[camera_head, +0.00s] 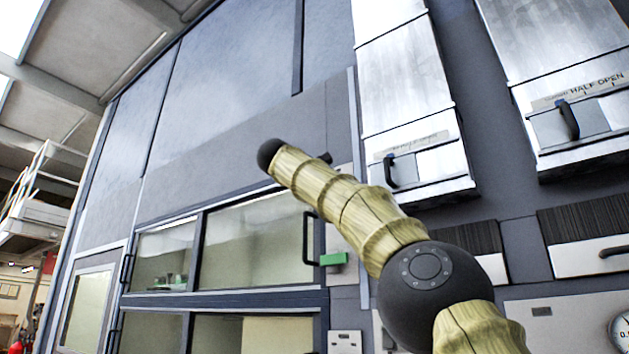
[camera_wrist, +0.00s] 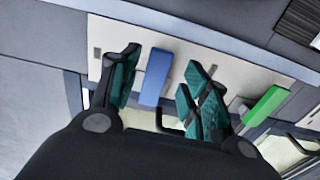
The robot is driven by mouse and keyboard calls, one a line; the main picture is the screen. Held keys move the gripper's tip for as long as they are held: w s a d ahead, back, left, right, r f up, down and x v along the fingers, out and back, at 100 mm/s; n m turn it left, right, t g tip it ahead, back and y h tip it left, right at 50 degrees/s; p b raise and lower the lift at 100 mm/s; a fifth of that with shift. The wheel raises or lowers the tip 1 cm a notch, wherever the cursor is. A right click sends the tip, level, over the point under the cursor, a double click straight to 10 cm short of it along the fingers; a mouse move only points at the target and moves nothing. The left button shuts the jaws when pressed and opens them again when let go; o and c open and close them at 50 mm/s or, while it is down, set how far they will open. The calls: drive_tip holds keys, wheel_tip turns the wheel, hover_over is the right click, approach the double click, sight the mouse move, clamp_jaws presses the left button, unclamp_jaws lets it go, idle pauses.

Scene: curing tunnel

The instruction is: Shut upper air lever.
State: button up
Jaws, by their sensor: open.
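Two levers stick out from a pale panel (camera_wrist: 225,77) in the wrist view: a blue lever (camera_wrist: 156,76) and a green lever (camera_wrist: 265,105). The green lever also shows in the head view (camera_head: 334,258), beside a glazed door; the blue one is not visible there, with my arm across that area. I cannot tell for certain which is the upper air lever. My gripper (camera_wrist: 163,63) is open, with teal-padded fingers. The blue lever appears between the fingertips, with no contact visible; depth is unclear. The green lever is right of the fingers.
A dark door handle (camera_head: 308,238) is close to the green lever. Two metal ducts above carry dark handles (camera_head: 390,170) (camera_head: 568,120); the right one's label reads "HALF OPEN". A gauge (camera_head: 621,331) is at lower right.

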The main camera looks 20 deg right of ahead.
drive_tip(key=v, duration=0.7)
drive_tip(key=shift+s+a, duration=0.2)
